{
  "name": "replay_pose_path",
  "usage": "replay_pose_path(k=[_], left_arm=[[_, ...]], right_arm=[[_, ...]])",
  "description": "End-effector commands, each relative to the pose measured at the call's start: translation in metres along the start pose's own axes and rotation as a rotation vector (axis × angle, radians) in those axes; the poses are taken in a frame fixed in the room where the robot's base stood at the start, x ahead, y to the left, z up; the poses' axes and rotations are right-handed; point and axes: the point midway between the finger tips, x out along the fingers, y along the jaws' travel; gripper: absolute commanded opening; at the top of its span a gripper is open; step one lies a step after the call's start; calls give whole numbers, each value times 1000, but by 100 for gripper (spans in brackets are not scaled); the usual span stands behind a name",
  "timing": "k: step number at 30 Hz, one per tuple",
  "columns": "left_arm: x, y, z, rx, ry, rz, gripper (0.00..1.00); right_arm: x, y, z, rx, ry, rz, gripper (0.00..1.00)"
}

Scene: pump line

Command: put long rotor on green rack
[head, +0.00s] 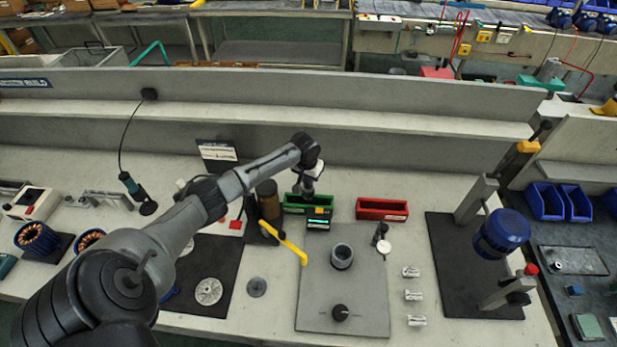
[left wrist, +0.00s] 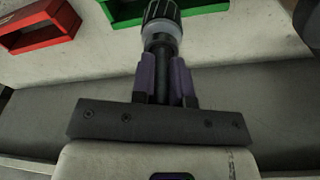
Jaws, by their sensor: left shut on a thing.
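My left gripper (head: 308,188) is shut on a rotor, above the green rack (head: 292,208) in the head view. In the left wrist view, the gripper's purple-lined fingers (left wrist: 165,88) close around the rotor's dark shaft. The rotor (left wrist: 161,35) has a grey body and a black ribbed end, pointing away from the palm. The green rack (left wrist: 120,12) shows behind the rotor's far end. I cannot tell whether the rotor touches the rack. In the head view the arm and gripper mostly hide the rotor. My right gripper is not in view.
A red rack (head: 382,209) stands to the right of the green one. A small display (head: 319,218) stands before the green rack. A yellow-handled tool (head: 290,246), a grey plate with a cylinder (head: 342,257) and a blue-headed press (head: 500,233) occupy the bench.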

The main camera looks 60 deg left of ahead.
Motion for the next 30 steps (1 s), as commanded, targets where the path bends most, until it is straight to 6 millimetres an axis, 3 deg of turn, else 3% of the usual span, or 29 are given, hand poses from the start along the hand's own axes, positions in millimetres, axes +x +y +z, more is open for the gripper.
replay_pose_path(k=[30], left_arm=[[26,0,3,-1,3,1,0]], right_arm=[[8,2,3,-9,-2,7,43]])
